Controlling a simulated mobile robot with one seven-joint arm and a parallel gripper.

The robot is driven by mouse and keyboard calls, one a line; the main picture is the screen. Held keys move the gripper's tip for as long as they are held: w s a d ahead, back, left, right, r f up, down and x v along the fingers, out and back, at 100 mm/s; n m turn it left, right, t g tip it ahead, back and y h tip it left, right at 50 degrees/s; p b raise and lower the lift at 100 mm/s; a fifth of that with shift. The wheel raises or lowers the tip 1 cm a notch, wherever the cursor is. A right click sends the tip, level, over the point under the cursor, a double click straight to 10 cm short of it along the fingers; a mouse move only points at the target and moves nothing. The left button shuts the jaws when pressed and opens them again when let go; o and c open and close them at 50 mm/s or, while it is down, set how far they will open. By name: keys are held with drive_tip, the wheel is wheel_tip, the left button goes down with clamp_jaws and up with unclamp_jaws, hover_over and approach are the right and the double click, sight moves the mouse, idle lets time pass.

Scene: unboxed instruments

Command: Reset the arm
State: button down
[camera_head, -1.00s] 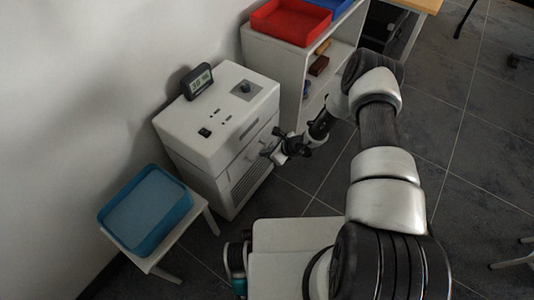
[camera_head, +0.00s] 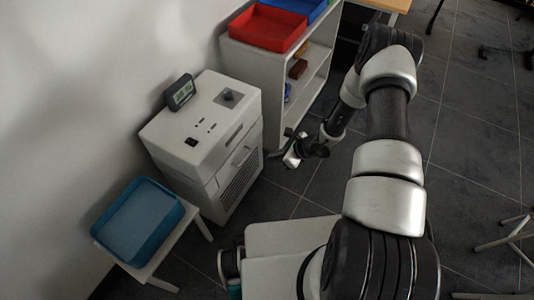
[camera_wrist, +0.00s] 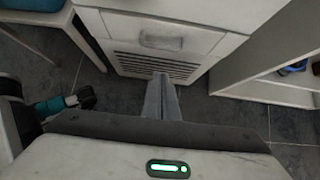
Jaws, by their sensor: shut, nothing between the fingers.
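My gripper (camera_head: 290,161) hangs in front of the white instrument cabinet, over the floor and to the right of the cabinet's front face. In the wrist view its fingers (camera_wrist: 161,98) are together, with nothing between them. They point toward the cabinet's vented lower front, apart from it. The white cabinet (camera_head: 215,130) has a drawer with a handle, which also shows in the wrist view (camera_wrist: 161,42). The drawer looks closed. My arm reaches up and forward from the base, bent at the elbow.
A blue tray (camera_head: 137,222) sits on a small white stool left of the cabinet. A small display (camera_head: 180,92) stands on the cabinet top. A white shelf (camera_head: 272,75) holds a red tray (camera_head: 267,27) and a blue tray (camera_head: 300,8).

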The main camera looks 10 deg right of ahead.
drive_tip(key=a+r+n+g, duration=0.15)
drive_tip(key=r+n, duration=0.45)
drive_tip(key=r, duration=1)
drive_tip(key=a+r+n+t, duration=0.15)
drive_tip(key=r+n, duration=0.55)
drive_tip(key=r, duration=0.9)
drive_tip(key=s+r+n+g+h, duration=0.1)
drive_tip(key=s+r+n+h, duration=0.1)
drive_tip(key=s+r+n, duration=0.8)
drive_tip(key=s+d+r+n+t+h, duration=0.1)
drive_tip(key=s+d+r+h, duration=0.1)
drive_tip(key=s+d+r, duration=0.4)
drive_tip(key=s+d+r+n+t+h, duration=0.15)
drive_tip(key=s+r, duration=0.25)
drive_tip(key=s, duration=0.4)
wheel_tip(320, 180, up, 21)
drive_tip(key=h+p, duration=0.1)
drive_tip(key=p, duration=1.9)
drive_tip(key=shift+s+d+p, duration=0.15)
drive_tip(key=shift+d+p, duration=0.15)
drive_tip(key=shift+p, duration=0.05)
drive_tip(key=shift+f+m+g, duration=0.1)
drive_tip(key=shift+m+g, duration=0.15)
drive_tip(key=shift+a, duration=0.1)
